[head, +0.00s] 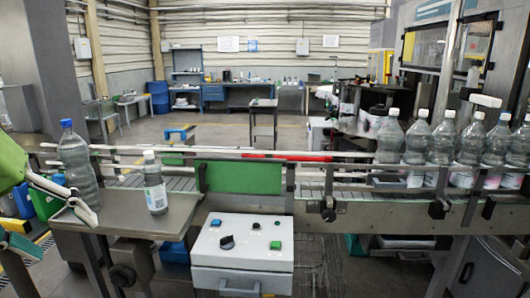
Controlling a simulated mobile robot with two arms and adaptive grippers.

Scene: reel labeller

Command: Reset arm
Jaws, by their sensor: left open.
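My left gripper (64,232) comes in at the left edge, with a green body and pale fingers. It is open and empty, its fingers apart at the left side of the grey side table (125,213). The upper finger crosses in front of the lower part of a clear bottle with a blue cap (78,160); I cannot tell whether they touch. A smaller labelled bottle with a light cap (155,185) stands upright on the side table, to the right of the gripper and apart from it. My right gripper is not in view.
A conveyor (340,188) with rails and a green panel (243,177) runs across the middle. Several clear bottles (415,140) stand in a row at its right. A white control box (243,250) with a black knob stands in front. Open floor lies behind the conveyor.

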